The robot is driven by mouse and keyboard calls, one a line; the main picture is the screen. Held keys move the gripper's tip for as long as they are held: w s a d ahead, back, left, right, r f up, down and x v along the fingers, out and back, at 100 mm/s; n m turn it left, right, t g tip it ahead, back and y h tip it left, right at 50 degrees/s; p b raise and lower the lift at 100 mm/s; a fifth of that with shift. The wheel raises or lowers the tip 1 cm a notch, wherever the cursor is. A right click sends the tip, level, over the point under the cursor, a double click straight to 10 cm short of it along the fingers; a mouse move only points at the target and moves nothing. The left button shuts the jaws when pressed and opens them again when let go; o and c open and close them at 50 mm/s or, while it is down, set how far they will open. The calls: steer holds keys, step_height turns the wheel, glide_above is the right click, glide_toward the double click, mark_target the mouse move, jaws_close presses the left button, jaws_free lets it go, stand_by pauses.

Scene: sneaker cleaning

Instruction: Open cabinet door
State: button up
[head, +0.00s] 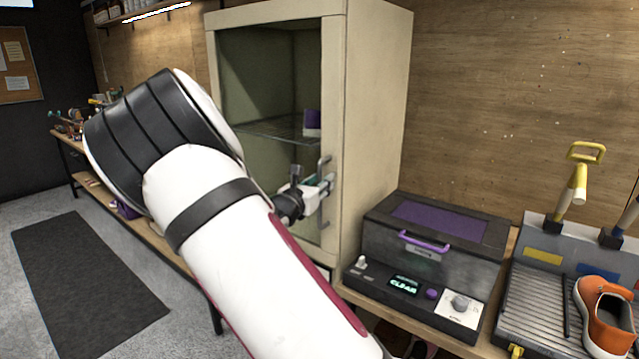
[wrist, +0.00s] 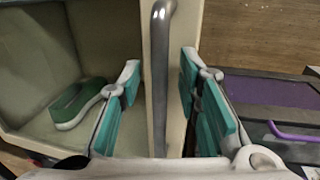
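The cream cabinet (head: 378,120) stands upright on the bench, and its glass-fronted door (head: 333,90) looks closed. A vertical grey metal handle (head: 325,165) is on the door's right side. My gripper (head: 322,188) is at the handle in the head view, partly hidden by my arm. In the wrist view, the handle (wrist: 161,60) runs between the two teal-padded fingers of my gripper (wrist: 159,78). The fingers are spread, with a visible gap on each side of the handle.
A green-and-white shoe-like item (wrist: 78,103) is inside the cabinet, behind the door. A purple item (head: 312,123) sits on the wire shelf. A dark machine with a purple handle (head: 425,243) stands close right of the cabinet. An orange sneaker (head: 604,318) is farther right.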

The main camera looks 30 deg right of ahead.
steer(key=shift+d, duration=0.1)
jaws_close()
